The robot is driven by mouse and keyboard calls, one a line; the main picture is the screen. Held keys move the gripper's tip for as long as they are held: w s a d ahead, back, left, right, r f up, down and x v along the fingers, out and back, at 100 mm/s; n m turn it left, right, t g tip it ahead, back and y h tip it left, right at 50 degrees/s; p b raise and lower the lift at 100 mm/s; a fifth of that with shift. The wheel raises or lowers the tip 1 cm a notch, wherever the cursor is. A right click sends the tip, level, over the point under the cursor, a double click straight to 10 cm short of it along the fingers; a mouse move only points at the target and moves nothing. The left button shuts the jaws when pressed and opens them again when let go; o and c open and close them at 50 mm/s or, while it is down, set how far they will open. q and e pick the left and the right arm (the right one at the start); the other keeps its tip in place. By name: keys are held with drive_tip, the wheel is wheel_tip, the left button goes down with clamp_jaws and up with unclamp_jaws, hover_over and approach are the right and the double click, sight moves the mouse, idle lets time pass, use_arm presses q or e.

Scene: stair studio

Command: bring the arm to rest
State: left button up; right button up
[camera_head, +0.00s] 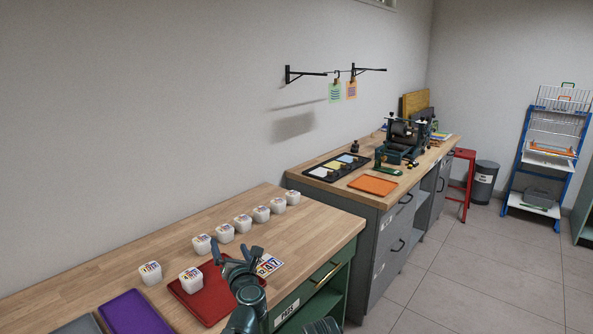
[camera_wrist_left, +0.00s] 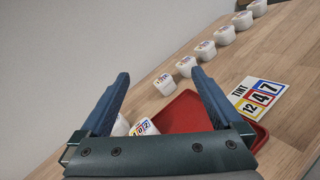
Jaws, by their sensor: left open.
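My left gripper (camera_head: 238,252) is open and empty above the right part of a red tray (camera_head: 212,303) on the near wooden bench. In the left wrist view its two blue-grey fingers (camera_wrist_left: 160,82) stand wide apart with nothing between them but the view of the bench. A white labelled pot (camera_head: 191,281) stands on the red tray; it also shows partly behind the gripper in the left wrist view (camera_wrist_left: 146,127). A card reading TINT 12 4 7 (camera_wrist_left: 255,97) lies beside the tray. My right gripper is in neither view.
Several white pots (camera_head: 243,223) stand in a row along the wall side, and another pot (camera_head: 150,273) stands left of the tray. A purple tray (camera_head: 137,312) lies at the front left. A grey cabinet bench (camera_head: 363,238) with an orange tray (camera_head: 373,185) stands beyond.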

use_arm(q)
drive_tip(key=w+d+r+m+t+h, duration=0.1)
drive_tip(key=d+m+t+h, duration=0.1)
drive_tip(key=d+m+h, duration=0.65)
drive_tip(key=s+d+f+m+g+h, duration=0.25)
drive_tip(key=f+m, duration=0.25)
drive_tip(key=m, duration=0.4)
drive_tip(key=s+d+f+m+g+h, duration=0.25)
drive_tip(key=d+f+m+g, duration=0.2)
drive_tip(key=m, duration=0.45)
drive_tip(key=s+a+f+m+g+y, duration=0.3)
drive_tip(key=s+a+f+m+g, duration=0.3)
drive_tip(key=s, duration=0.3)
drive_tip(key=s+a+f+m+g+y, duration=0.35)
drive_tip(key=s+a+f, duration=0.3)
drive_tip(key=s, duration=0.25)
drive_tip(key=s+d+r+m+g+p, duration=0.2)
drive_tip(key=s+d+r+p, duration=0.4)
drive_tip(key=d, duration=0.5)
wheel_tip(320, 180, up, 3)
drive_tip(key=m+p, duration=0.1)
drive_tip(key=p, duration=0.2)
drive_tip(key=shift+s+d+m+y, duration=0.2)
drive_tip(key=shift+m+y, duration=0.1)
drive_tip(key=shift+y, duration=0.1)
